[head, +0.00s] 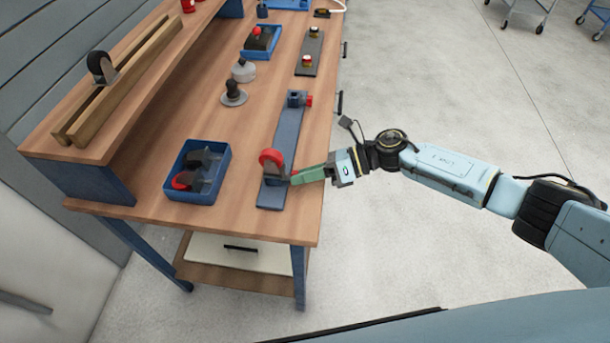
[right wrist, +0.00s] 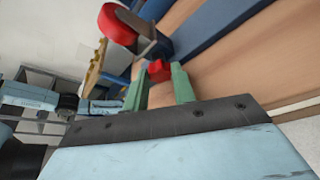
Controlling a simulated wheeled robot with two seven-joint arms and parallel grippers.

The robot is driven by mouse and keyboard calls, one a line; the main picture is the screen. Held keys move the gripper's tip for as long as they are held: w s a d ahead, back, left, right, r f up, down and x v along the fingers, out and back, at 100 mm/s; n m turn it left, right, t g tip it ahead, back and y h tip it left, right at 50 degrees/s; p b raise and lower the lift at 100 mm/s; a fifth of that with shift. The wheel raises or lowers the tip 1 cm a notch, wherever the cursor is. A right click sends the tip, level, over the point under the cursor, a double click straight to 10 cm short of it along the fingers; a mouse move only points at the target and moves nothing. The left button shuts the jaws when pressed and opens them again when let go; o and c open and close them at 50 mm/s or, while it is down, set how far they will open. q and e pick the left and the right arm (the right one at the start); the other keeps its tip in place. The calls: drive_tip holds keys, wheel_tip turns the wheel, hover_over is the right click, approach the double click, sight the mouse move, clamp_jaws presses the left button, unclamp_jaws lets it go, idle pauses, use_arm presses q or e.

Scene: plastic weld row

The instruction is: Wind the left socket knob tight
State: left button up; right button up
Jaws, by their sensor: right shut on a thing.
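A long blue-grey board (head: 286,136) lies along the bench's right side with a socket at each end. In the near socket (head: 272,180) stands a caster with a red wheel (head: 268,157); the red wheel also shows in the right wrist view (right wrist: 119,24). My right gripper (head: 293,178) reaches in from the right at this near socket. In the right wrist view its green fingers are shut on a small red knob (right wrist: 158,70). In the head view the fingers hide that knob. The far socket (head: 295,98) is empty, with its red knob (head: 309,101) showing. My left gripper is not seen.
A blue bin (head: 222,172) with loose casters stands left of the board. Two grey round parts (head: 234,95) stand farther back. A raised shelf with a wooden rack (head: 124,79) runs along the left. A dark board (head: 311,50) with knobs lies beyond.

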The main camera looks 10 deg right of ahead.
idle(0.3)
drive_tip(key=o, duration=1)
drive_tip(key=shift+d, duration=0.1)
drive_tip(key=v, duration=0.8)
drive_tip(key=shift+b, duration=0.35)
drive_tip(key=shift+r, duration=0.1)
